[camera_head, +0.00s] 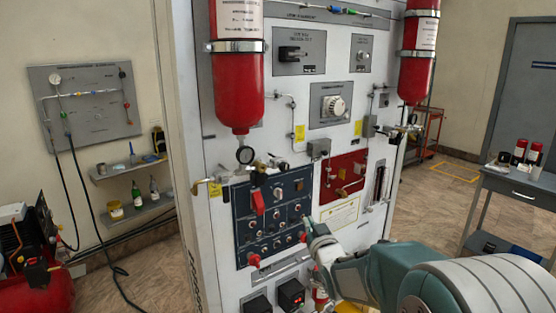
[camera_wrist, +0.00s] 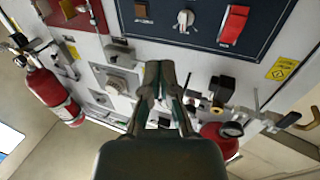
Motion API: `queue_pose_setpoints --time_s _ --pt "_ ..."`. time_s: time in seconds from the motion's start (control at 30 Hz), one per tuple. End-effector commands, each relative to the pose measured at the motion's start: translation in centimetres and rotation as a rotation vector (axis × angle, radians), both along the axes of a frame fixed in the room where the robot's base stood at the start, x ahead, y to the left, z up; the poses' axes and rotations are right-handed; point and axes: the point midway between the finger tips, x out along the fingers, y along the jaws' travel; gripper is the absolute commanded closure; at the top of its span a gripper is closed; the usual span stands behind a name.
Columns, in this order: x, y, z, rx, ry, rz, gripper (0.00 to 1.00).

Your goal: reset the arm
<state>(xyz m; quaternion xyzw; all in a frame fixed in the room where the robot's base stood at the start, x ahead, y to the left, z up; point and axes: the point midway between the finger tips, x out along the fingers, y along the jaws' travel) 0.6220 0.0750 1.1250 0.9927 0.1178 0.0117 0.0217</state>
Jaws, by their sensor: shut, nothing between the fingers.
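My gripper (camera_head: 311,228) is shut and empty. It is in front of the white trainer panel (camera_head: 228,152), at the right edge of the dark blue control panel (camera_head: 243,207). I cannot tell whether the tips touch anything. In the wrist view the closed fingers (camera_wrist: 159,70) point towards the panel, just below the edge of the dark control panel (camera_wrist: 262,47) in that picture. A red switch cover (camera_wrist: 234,25) and a rotary knob (camera_wrist: 185,18) show there. In the head view a red switch cover (camera_head: 257,201) hangs on the control panel's left side.
Two red cylinders (camera_head: 236,80) (camera_head: 418,60) hang on the panel, with gauges and pipes below. A grey cart (camera_head: 520,184) holding red-and-black items stands at right. A red compressor (camera_head: 45,285) sits at lower left. Floor between panel and cart is partly clear.

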Motion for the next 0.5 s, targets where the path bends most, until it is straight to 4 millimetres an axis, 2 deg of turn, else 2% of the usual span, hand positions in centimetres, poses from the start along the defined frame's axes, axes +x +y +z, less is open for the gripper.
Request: queue_pose_setpoints --time_s 0.03,0.1,0.27,0.5 --pt "-1.1 -0.7 1.0 -0.014 0.041 -0.025 1.00" --pt "-2.7 -1.7 1.6 -0.030 0.116 -0.060 1.00" --pt "-7.3 -3.8 2.2 -0.061 0.290 -0.130 1.00" --pt "-16.2 -6.2 2.0 -0.085 0.558 -0.207 1.00"
